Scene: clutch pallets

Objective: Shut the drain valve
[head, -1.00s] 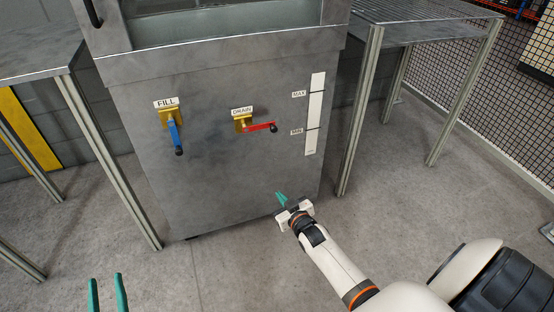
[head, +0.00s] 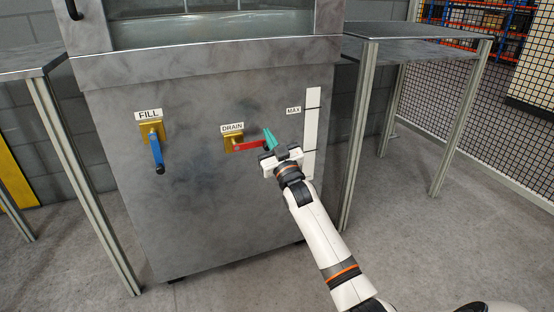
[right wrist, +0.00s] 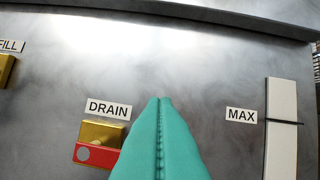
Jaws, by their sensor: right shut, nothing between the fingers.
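The drain valve is a brass body (head: 232,138) under a DRAIN label, with a red lever (head: 250,146) that points right, roughly level. My right gripper (head: 269,138) is shut and empty, its green fingers at the lever's free end, covering the end knob. I cannot tell whether they touch it. In the right wrist view the closed fingers (right wrist: 160,102) stand right of the brass body (right wrist: 101,134) and hide most of the red lever (right wrist: 95,155). My left gripper is out of view.
A fill valve with a blue lever (head: 157,152) hanging down sits left on the same grey tank front (head: 200,210). A white level gauge (head: 312,115) is to the right. Metal tables stand at the left (head: 30,60) and right (head: 420,35). The floor in front is free.

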